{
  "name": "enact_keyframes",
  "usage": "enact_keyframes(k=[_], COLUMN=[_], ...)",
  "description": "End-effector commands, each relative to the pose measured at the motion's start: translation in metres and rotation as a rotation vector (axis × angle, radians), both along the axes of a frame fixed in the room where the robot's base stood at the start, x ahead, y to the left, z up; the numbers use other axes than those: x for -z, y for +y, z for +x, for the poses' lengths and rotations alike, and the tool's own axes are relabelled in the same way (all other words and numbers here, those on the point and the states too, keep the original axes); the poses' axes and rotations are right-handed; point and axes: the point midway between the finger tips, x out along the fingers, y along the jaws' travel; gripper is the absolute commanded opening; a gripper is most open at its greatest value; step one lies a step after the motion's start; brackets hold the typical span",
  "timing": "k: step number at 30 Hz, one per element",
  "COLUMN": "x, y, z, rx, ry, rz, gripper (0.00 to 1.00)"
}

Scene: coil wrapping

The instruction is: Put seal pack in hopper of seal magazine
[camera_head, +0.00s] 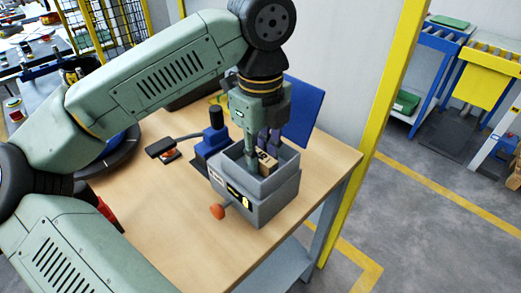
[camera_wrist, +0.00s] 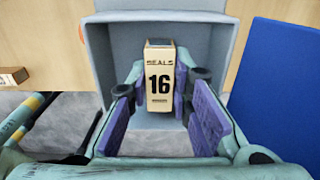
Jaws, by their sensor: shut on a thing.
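The seal pack (camera_wrist: 160,88) is a small tan box marked "SEALS 16". My gripper (camera_wrist: 160,82) is shut on it, with a finger on each side. In the head view the pack (camera_head: 266,163) is inside the mouth of the grey open-topped hopper (camera_head: 281,187), and my gripper (camera_head: 259,155) reaches down into it. The hopper walls (camera_wrist: 220,60) surround the pack in the wrist view. I cannot tell whether the pack touches the hopper floor.
The magazine stands on a wooden table (camera_head: 150,190). A blue panel (camera_head: 304,108) stands behind the hopper, and a blue device (camera_head: 211,140) stands to its left. A small brown box (camera_wrist: 12,77) lies at the wrist view's left edge. The table's front left is mostly clear.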

Motion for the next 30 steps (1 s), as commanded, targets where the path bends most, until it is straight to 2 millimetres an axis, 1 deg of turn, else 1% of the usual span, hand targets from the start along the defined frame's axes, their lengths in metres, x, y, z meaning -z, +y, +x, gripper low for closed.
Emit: enact_keyframes(k=[5,10,11,19,27,30], x=[-0.0003,0.0049,0.0031,0.0027,0.0024,-0.0017], y=[0.0001,0.0001,0.0,0.0001,0.0001,0.0001], z=[0.0002,0.0003,0.0003,0.0002,0.0002,0.0002], rx=[-0.001,-0.001,0.0,0.0,0.0,0.0], ry=[-0.001,-0.002,-0.001,-0.001,-0.001,-0.001], rz=[0.0,0.001,0.0,0.001,0.001,0.0], gripper=[0.0,0.0,0.21,0.39,0.4,0.4])
